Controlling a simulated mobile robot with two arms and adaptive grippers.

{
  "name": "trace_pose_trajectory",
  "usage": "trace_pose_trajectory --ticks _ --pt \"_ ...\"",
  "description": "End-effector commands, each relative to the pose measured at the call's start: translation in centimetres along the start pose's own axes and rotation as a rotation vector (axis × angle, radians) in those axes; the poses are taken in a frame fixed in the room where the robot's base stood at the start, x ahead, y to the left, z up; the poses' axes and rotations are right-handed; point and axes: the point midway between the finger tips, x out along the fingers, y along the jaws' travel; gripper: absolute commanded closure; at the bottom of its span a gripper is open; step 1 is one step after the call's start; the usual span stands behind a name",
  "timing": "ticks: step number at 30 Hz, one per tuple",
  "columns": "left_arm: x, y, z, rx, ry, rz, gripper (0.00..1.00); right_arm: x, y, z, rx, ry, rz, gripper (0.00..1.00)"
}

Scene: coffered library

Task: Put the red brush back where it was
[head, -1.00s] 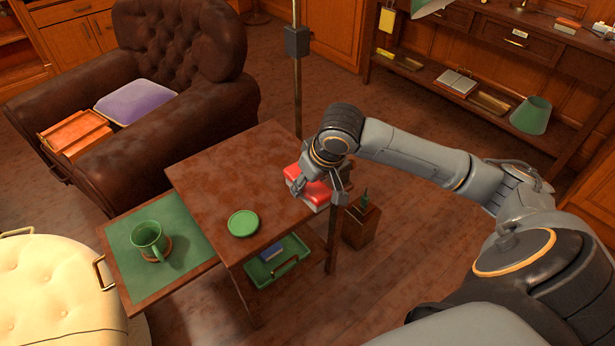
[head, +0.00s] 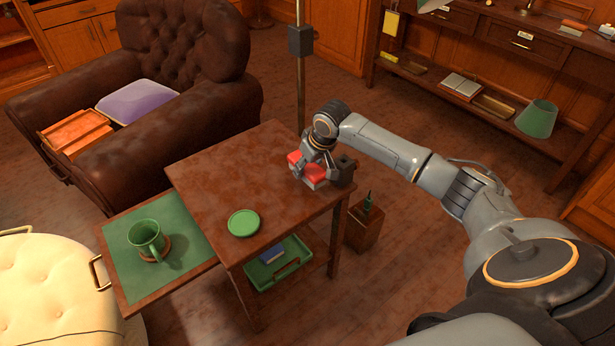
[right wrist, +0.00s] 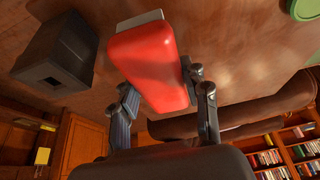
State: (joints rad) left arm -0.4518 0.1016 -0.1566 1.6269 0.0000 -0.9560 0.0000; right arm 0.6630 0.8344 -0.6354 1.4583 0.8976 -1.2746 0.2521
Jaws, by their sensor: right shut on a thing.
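The red brush (head: 316,174), a red block with a pale underside, is at the far right corner of the brown side table (head: 215,185). My right gripper (head: 316,158) is shut on it from above and hides part of it. In the right wrist view the red brush (right wrist: 147,68) sits between the two fingers (right wrist: 163,95), its pale edge towards the tabletop. I cannot tell whether it touches the table. A dark box (head: 344,169) stands close beside it on the table; it also shows in the right wrist view (right wrist: 60,50). My left gripper is not in view.
A green round coaster (head: 243,223) lies near the table's front. A green mug (head: 147,238) stands on the pulled-out green leaf (head: 190,256). Below are a green tray (head: 290,268) and a wooden bin (head: 364,228). A thin pole (head: 300,90) rises behind the table.

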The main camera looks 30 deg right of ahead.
Motion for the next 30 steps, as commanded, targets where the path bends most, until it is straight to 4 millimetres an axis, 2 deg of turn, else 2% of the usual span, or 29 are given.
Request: trace_pose_trajectory --ticks 3,9,21,22,24,25,30 --pt "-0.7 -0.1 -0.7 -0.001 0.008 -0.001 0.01 1.2 0.4 -0.1 0.001 -0.002 0.001 0.79" --pt "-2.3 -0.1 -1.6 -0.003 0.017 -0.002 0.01 3.5 0.3 1.0 0.000 -0.001 0.002 0.79" --pt "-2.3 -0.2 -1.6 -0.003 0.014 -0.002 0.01 3.8 0.3 1.1 0.000 -0.001 0.001 0.79" --pt "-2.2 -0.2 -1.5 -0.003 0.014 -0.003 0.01 3.8 0.3 1.2 -0.001 -0.001 0.001 0.50" --pt "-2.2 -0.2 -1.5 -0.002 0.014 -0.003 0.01 3.8 0.3 1.2 -0.001 -0.001 0.001 0.36" --pt "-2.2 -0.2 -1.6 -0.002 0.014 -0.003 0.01 3.8 0.3 1.2 -0.001 -0.001 0.001 0.31" --pt "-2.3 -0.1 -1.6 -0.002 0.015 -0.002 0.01 3.8 0.3 1.1 -0.001 -0.001 0.002 0.31"
